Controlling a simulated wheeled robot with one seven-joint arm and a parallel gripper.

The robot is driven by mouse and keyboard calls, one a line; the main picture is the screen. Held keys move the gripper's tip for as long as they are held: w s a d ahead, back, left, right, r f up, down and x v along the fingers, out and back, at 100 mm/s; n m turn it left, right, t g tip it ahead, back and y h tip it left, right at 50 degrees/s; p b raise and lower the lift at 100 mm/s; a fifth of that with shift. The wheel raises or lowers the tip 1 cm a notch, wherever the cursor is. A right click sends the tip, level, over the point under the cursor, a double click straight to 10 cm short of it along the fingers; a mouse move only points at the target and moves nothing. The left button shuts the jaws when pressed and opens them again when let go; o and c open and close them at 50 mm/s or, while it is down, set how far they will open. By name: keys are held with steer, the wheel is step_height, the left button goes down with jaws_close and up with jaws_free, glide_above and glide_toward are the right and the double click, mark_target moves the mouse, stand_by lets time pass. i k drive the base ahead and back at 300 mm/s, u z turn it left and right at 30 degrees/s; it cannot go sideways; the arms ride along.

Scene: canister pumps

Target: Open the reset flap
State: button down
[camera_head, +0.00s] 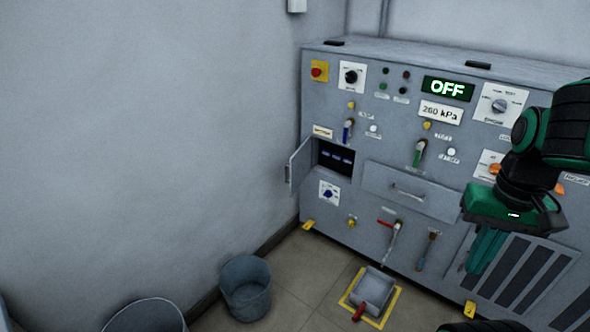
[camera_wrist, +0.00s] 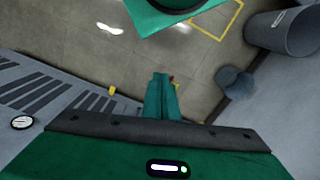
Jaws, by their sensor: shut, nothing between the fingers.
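A small grey flap (camera_head: 301,164) on the left of the pump cabinet front stands swung out to the left on its hinge side. It uncovers a dark recess (camera_head: 335,158) with a row of small blue-lit parts inside. A label (camera_head: 322,131) above it is too small to read. My gripper (camera_head: 474,268) hangs in front of the right part of the cabinet, pointing down, well apart from the flap. Its green fingers are together and empty, as the wrist view (camera_wrist: 161,78) also shows. The flap cannot be made out in the wrist view.
The grey cabinet (camera_head: 330,80) carries switches, valve levers, an OFF display (camera_head: 447,89) and a drawer (camera_head: 410,192). A grey bucket (camera_head: 246,289) stands on the floor by the wall.

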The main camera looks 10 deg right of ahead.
mark_target(300, 162)
steer(key=z, duration=0.45)
steer(key=i, duration=1.25)
steer(key=u, duration=0.3)
